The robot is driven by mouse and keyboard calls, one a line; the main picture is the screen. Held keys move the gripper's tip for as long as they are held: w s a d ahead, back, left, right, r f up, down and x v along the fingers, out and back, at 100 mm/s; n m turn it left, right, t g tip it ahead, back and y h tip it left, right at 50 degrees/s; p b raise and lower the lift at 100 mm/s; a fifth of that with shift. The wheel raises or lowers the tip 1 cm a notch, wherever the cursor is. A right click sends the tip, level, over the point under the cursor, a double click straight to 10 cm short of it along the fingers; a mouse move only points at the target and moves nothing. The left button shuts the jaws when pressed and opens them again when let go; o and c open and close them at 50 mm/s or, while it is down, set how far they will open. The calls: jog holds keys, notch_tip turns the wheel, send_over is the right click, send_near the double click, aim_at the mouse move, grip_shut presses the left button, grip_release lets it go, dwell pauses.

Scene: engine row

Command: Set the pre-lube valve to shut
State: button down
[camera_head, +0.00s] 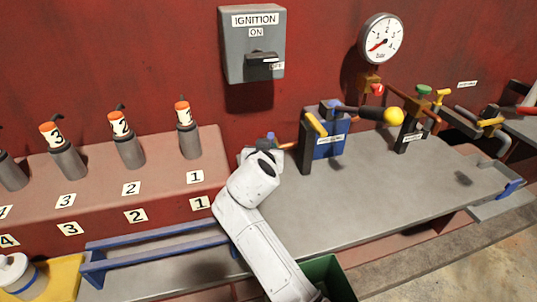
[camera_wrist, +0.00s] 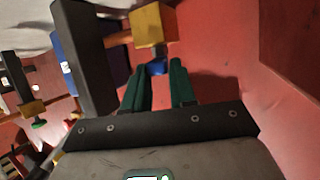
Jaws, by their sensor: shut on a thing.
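In the wrist view, a valve with a brass body (camera_wrist: 153,25) sits at the end of a short copper pipe (camera_wrist: 118,37) coming out of a dark block (camera_wrist: 85,55). Its blue handle (camera_wrist: 157,67) shows between the tips of my green fingers. My gripper (camera_wrist: 158,76) is shut on this handle, and the fingers hide part of it. In the head view, the blue handle (camera_head: 270,136) shows just beyond my white wrist, left of the dark block (camera_head: 306,152). My fingers are hidden there. I cannot read any label on this valve.
A blue pump box (camera_head: 330,144) with a yellow-knobbed lever (camera_head: 393,115) stands right of the block. A green-knobbed valve (camera_head: 423,91) is further right. The numbered red console (camera_head: 100,185) is left. The grey bench top (camera_head: 370,190) is largely clear.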

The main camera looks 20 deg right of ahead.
jog(key=c, duration=1)
grip_release()
jog(key=v, duration=1)
jog(key=shift+s+r, duration=0.2)
jog(key=shift+s, duration=0.15)
jog(key=shift+c, duration=0.5)
